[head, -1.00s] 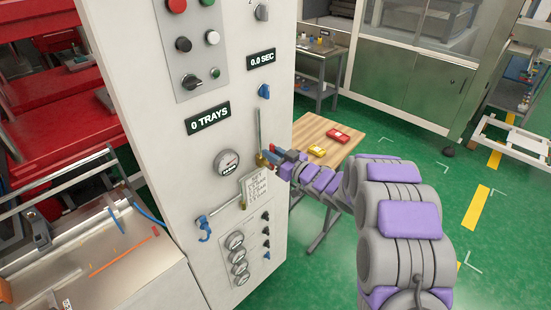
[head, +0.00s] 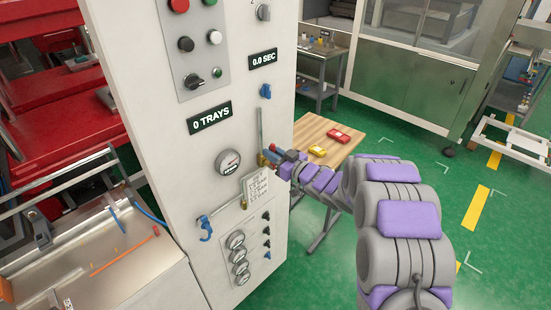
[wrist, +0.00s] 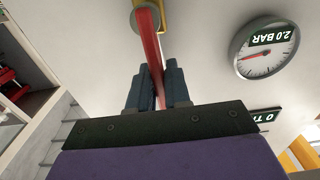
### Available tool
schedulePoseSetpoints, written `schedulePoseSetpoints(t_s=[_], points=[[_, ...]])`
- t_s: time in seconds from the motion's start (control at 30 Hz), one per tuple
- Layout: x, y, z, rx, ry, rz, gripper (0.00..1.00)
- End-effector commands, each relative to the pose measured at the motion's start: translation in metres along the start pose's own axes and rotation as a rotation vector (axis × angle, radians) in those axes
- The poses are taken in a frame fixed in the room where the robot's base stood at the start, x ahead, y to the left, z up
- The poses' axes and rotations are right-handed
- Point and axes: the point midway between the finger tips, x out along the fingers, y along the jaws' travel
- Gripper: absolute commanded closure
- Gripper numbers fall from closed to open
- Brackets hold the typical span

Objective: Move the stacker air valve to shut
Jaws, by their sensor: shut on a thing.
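The valve with a red lever is on the white cabinet's front; its brass body (head: 262,159) shows in the head view, partly hidden by my gripper. In the wrist view the red lever (wrist: 149,35) runs down between my two dark blue fingers. My gripper (wrist: 155,88) is shut on this lever, close to the panel. In the head view my gripper (head: 274,157) is at the cabinet's right edge. A round gauge (head: 228,162) sits left of the valve; the wrist view shows the gauge (wrist: 266,50) labelled 2.0 BAR.
Several small gauges and knobs sit lower on the cabinet (head: 160,140). A wooden table (head: 308,128) with red and yellow items stands behind my gripper. Green floor at right is mostly open.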

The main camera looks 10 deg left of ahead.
Motion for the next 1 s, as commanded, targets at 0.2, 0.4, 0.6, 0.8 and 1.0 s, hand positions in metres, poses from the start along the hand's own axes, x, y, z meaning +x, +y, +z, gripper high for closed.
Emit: schedulePoseSetpoints(t_s=[0.2, 0.4, 0.6, 0.8, 1.0], points=[[0.0001, 0.0003, 0.0002, 0.0, -0.001, 0.001, 1.0], [0.0001, 0.0004, 0.0003, 0.0, -0.001, 0.001, 1.0], [0.0001, 0.0014, -0.0008, 0.013, -0.002, 0.001, 1.0], [0.0002, 0.0047, -0.0023, 0.064, -0.003, 0.002, 1.0], [-0.0001, 0.0074, -0.0001, 0.119, -0.005, 0.002, 1.0]])
